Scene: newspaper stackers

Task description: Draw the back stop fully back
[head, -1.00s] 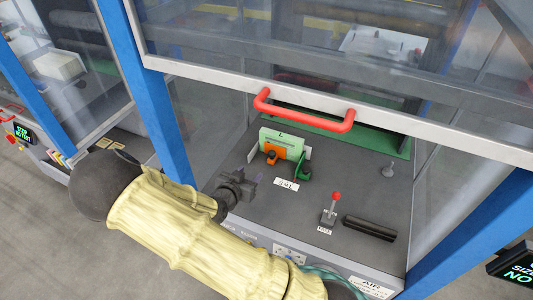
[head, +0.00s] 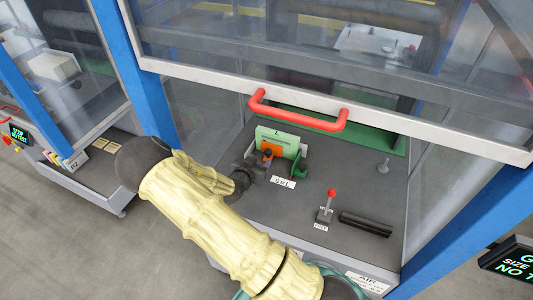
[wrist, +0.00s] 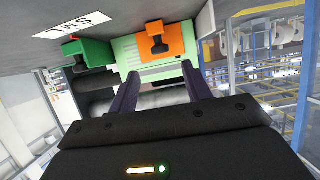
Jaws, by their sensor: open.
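A light green upright plate marked L (head: 285,138) stands on the grey deck (head: 345,175) under the raised guard. An orange clamp-like part (head: 271,152) with a dark orange knob is at its front left, and a green bracket (head: 299,170) is at its right. Which of these is the back stop I cannot tell. My gripper (head: 258,166) is low at the left front of the orange part. In the wrist view my open fingers (wrist: 160,76) point at the plate, with the orange part (wrist: 160,38) ahead between them and the green bracket (wrist: 88,52) to the left. Contact is unclear.
The guard's red handle (head: 300,118) hangs just above and behind the plate. An SML label (head: 283,182) lies in front. A red-knobbed lever (head: 331,195) and a black bar (head: 366,225) are on the right. Blue posts (head: 150,80) flank the opening.

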